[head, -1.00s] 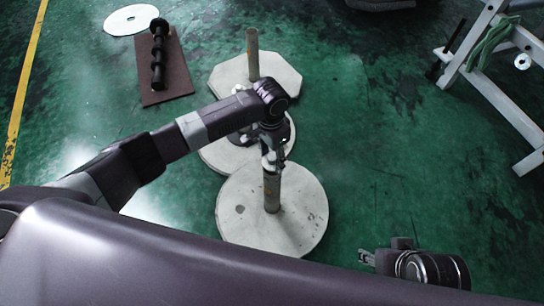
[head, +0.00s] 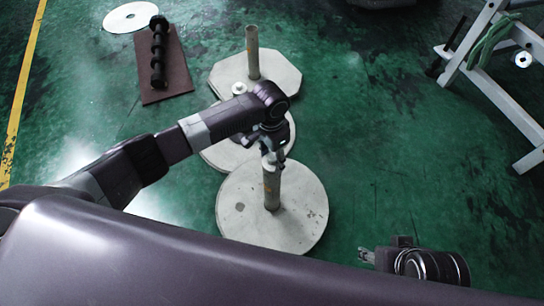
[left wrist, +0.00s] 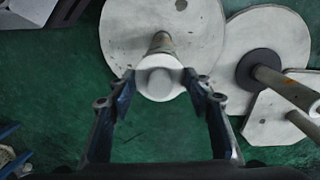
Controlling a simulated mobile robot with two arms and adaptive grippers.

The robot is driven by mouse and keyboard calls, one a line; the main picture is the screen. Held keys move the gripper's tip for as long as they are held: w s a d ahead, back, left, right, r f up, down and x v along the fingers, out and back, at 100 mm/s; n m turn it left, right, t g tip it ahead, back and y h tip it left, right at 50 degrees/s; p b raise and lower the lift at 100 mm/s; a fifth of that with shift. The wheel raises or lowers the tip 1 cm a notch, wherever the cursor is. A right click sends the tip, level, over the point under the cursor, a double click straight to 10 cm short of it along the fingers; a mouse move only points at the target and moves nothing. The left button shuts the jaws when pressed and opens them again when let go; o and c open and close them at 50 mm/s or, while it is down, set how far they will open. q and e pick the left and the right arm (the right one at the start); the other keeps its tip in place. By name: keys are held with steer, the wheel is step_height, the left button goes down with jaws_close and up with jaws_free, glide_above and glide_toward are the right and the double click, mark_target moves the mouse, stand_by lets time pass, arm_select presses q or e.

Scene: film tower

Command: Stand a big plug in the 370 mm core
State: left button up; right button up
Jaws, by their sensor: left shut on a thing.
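My left gripper (head: 271,156) is shut on a white round plug (left wrist: 160,82), which sits between its fingertips in the left wrist view. The plug is over the top end of the upright grey core (head: 272,188) on the nearest round base (head: 245,220). The core also shows beyond the plug in the left wrist view (left wrist: 161,43). I cannot tell whether the plug touches or enters the core. My right gripper (head: 366,256) is small at the lower right, apart from the bases; its jaw state is unclear.
Behind stand a second round base (head: 225,157), partly hidden by my arm, and an eight-sided base (head: 285,75) with a tall core (head: 252,50). A dark bar (head: 158,60) lies on a brown mat (head: 178,80). A white disc (head: 131,17) and rack (head: 505,105) flank free green floor.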

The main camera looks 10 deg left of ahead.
arm_select(q)
steer(key=shift+f, duration=0.55)
steer(key=o, duration=1.2)
steer(key=shift+r, duration=0.15)
step_height(320, 180, up, 12)
steer(key=shift+w+a+f, duration=0.1)
